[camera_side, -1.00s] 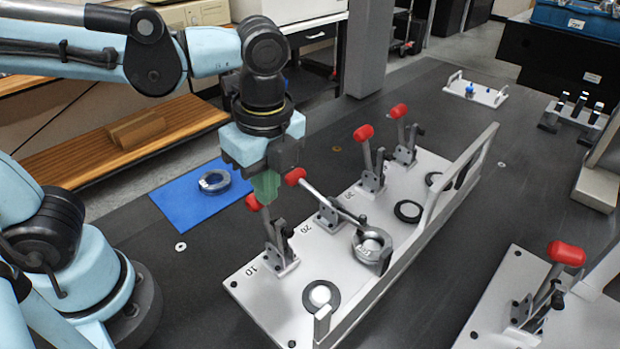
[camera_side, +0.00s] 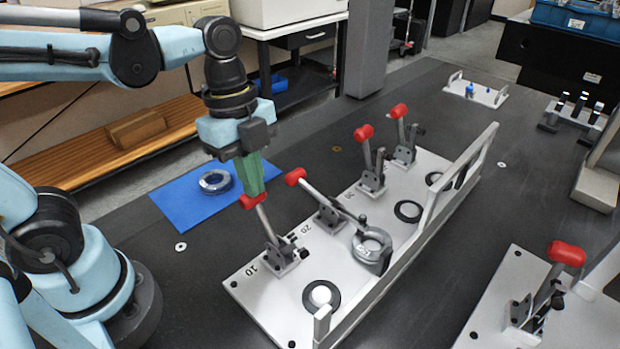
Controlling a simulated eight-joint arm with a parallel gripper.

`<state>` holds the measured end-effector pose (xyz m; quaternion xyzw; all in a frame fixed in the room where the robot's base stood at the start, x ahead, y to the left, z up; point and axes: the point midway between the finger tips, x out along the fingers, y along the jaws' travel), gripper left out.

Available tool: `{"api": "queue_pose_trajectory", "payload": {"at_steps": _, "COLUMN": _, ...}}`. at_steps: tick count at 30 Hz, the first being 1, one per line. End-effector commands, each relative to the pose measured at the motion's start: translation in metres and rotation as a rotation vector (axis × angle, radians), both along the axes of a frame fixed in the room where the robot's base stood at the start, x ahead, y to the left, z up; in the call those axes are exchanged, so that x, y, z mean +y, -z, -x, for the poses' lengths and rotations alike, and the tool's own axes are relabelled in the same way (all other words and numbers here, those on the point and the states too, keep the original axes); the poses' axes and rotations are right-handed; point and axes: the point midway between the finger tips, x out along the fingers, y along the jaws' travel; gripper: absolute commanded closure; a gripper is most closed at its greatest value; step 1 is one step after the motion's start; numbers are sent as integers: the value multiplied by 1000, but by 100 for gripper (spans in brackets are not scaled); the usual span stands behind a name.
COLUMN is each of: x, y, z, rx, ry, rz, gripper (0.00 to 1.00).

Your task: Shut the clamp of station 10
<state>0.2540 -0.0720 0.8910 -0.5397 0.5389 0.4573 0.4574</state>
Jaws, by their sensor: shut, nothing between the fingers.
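The station 10 clamp (camera_side: 275,245) stands at the near left end of the light grey fixture plate (camera_side: 258,291), beside the printed 10. Its lever leans up and left to a red knob (camera_side: 248,202). My gripper (camera_side: 254,192) points down with its green fingers shut and empty. The fingertips are right at the top of this knob and partly cover it; whether they touch it I cannot tell. A dark ring with a white centre (camera_side: 321,295) lies on the plate in front of this clamp, with no clamp arm over it.
The station 20 clamp (camera_side: 329,215) has its red knob (camera_side: 295,177) close right of my fingers, and its arm reaches to a metal ring (camera_side: 372,244). Two more clamps stand farther back with raised levers. A long rail (camera_side: 425,232) borders the plate. A blue mat (camera_side: 184,211) lies left.

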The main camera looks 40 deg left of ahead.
Motion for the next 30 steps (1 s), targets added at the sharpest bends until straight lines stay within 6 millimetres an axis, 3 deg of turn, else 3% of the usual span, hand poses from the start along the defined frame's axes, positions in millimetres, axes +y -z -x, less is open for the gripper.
{"api": "queue_pose_trajectory", "payload": {"at_steps": 4, "x": 19, "y": 7, "z": -1, "rx": -2, "ry": -13, "rz": 129, "gripper": 100}}
{"api": "queue_pose_trajectory", "payload": {"at_steps": 15, "x": 52, "y": 32, "z": 0, "rx": 0, "ry": -3, "rz": 118, "gripper": 100}}
{"api": "queue_pose_trajectory", "payload": {"at_steps": 30, "x": 77, "y": 66, "z": 0, "rx": 1, "ry": 0, "rz": 116, "gripper": 100}}
